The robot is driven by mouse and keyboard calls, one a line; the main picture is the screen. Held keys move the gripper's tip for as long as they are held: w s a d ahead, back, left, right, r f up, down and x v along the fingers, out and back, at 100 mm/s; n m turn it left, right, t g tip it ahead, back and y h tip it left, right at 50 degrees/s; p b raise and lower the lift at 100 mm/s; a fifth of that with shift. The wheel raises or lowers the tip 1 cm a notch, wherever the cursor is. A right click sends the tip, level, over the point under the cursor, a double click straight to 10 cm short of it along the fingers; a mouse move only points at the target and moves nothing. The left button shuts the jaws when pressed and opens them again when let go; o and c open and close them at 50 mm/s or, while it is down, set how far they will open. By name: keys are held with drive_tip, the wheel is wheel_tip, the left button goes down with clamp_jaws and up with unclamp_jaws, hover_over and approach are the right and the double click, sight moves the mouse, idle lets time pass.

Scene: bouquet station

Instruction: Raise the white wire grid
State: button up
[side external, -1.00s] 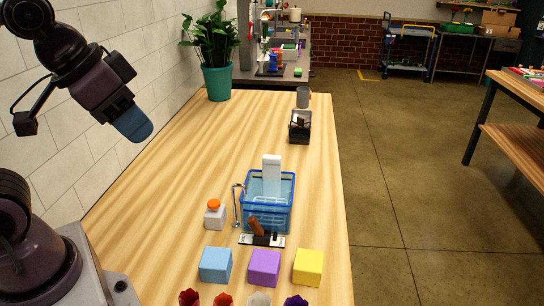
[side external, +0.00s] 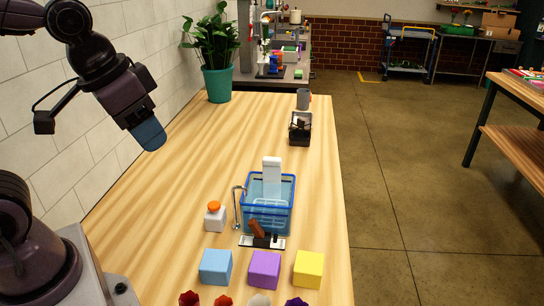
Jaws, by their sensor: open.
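A blue openwork basket or tank (side external: 291,205) stands near the front of the wooden table, with a white upright block (side external: 272,172) at its back. Pale slats show inside the blue tank, but I cannot tell clearly whether they are the white wire grid. A brown-handled lever (side external: 257,229) on a black and white base sits at the tank's front. My gripper (side external: 149,134), with blue fingers, hangs in the air to the upper left, well apart from the tank. It is open and nothing shows in it.
A metal hooked pipe (side external: 237,208) and a white bottle with orange cap (side external: 214,214) stand left of the tank. Blue (side external: 215,267), purple (side external: 264,269) and yellow (side external: 308,268) blocks line the front. A potted plant (side external: 217,80) stands behind; the table's middle is clear.

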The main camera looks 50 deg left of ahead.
drive_tip(key=w+a+f+g, duration=0.2)
drive_tip(key=w+a+g, duration=0.1)
drive_tip(key=w, duration=0.9)
drive_tip(key=m+g, duration=0.1)
drive_tip(key=m, duration=0.8)
approach(272, 158)
wheel_tip(272, 158, down, 9)
drive_tip(key=shift+w+a+f, duration=0.1)
drive_tip(key=shift+f, duration=0.05)
clamp_jaws()
